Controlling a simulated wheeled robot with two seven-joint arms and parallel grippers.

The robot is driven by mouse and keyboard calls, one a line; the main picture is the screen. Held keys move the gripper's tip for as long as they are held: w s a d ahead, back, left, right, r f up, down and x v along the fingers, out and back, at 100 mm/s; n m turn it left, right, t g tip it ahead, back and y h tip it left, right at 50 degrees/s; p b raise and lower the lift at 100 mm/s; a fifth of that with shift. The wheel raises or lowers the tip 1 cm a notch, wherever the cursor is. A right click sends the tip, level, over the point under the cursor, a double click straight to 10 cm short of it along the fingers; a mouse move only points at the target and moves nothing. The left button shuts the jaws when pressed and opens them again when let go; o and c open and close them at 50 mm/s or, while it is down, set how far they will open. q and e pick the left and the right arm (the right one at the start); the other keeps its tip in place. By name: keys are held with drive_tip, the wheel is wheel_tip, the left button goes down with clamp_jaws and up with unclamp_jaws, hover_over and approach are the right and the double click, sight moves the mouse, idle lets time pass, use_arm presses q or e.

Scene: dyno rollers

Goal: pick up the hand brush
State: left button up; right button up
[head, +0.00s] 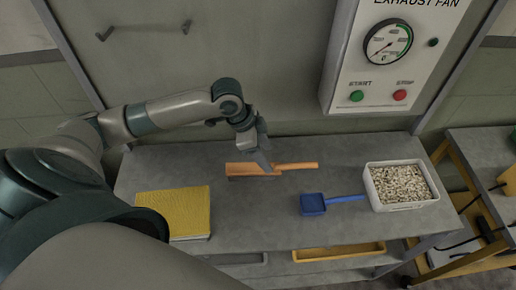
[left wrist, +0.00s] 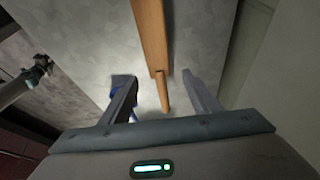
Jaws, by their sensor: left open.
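The hand brush (head: 243,169) lies on the grey workbench, its broad orange-brown block to the left and its thinner handle to the right. My left gripper (head: 265,164) is over the brush near where block and handle meet, and partly covers it. In the left wrist view, the brush (left wrist: 151,35) comes down from the top edge, and its handle shows between the two spread fingers of the left gripper (left wrist: 158,78). The fingers are open; I see no clear contact with the handle. My right gripper is not recognisable in either view.
A blue dustpan (head: 313,204) and a white bin of pale pellets (head: 368,182) stand to the right on the workbench (head: 270,222). A yellow pad (head: 175,208) lies at left. The wall and control box (head: 375,100) are behind. A yellow tray (head: 338,252) sits on the shelf below.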

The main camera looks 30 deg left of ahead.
sight(274, 167)
use_arm(q)
drive_tip(key=shift+x, duration=1.2)
drive_tip(key=shift+d+f+p, duration=0.15)
drive_tip(key=shift+f+p, duration=0.15)
drive_tip(key=shift+p, duration=0.35)
drive_tip(key=p+x, duration=0.2)
drive_tip(key=x, duration=0.1)
drive_tip(key=shift+s+f, duration=0.1)
drive_tip(key=shift+f, duration=0.7)
drive_tip(key=c, duration=1.3)
drive_tip(key=shift+o, duration=0.2)
